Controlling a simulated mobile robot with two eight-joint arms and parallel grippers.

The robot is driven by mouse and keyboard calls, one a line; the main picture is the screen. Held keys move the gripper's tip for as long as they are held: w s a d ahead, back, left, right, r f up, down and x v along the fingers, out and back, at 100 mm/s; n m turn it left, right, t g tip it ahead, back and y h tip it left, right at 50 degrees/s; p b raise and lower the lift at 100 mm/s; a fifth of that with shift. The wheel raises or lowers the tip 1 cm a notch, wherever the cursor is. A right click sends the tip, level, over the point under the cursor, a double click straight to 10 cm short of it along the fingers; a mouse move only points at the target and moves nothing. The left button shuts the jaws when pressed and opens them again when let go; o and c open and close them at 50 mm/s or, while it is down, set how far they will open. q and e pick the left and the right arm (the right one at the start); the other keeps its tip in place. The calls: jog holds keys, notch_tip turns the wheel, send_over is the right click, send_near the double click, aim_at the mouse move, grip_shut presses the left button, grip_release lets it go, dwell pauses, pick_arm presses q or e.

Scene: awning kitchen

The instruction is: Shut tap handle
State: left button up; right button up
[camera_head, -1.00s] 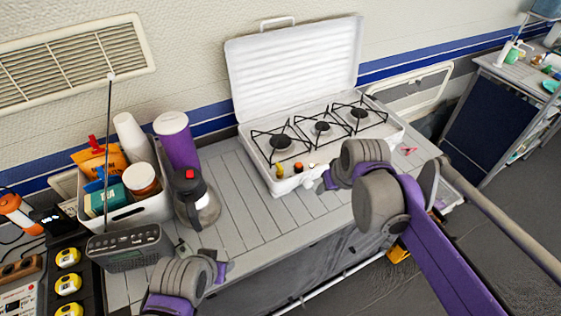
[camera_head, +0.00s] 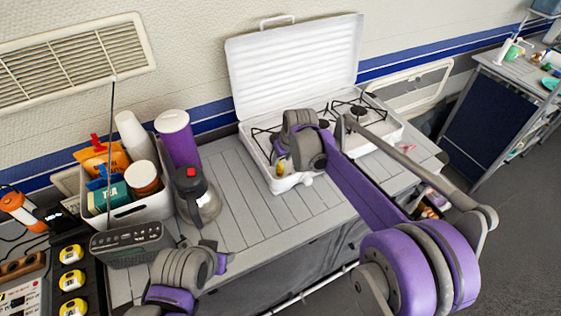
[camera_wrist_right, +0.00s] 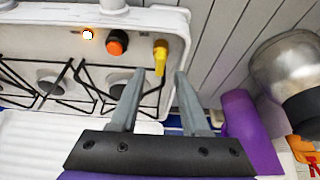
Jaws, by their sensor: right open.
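The yellow tap handle (camera_wrist_right: 160,55) is on the front of the white stove (camera_wrist_right: 60,20), at the end of its knob row. In the wrist view it hangs between the two fingertips of my right gripper (camera_wrist_right: 161,74), with a gap on each side. That gripper is open and empty. In the head view the yellow handle (camera_head: 280,169) shows just below my right wrist, which hides the fingers and part of the stove (camera_head: 392,133). My left gripper (camera_head: 222,260) is low over the counter's front, away from the stove; its fingers do not show clearly.
An orange knob (camera_wrist_right: 117,42) sits close beside the yellow handle. The stove lid (camera_head: 295,65) stands open behind the burners. A kettle (camera_head: 197,200), a purple cylinder (camera_head: 178,140) and a filled bin (camera_head: 125,215) stand to the left. The slatted counter between (camera_head: 240,205) is clear.

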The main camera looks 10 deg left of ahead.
aim_at(280, 163)
jog(key=shift+x, duration=1.55)
jog(key=shift+c, duration=0.2)
grip_shut()
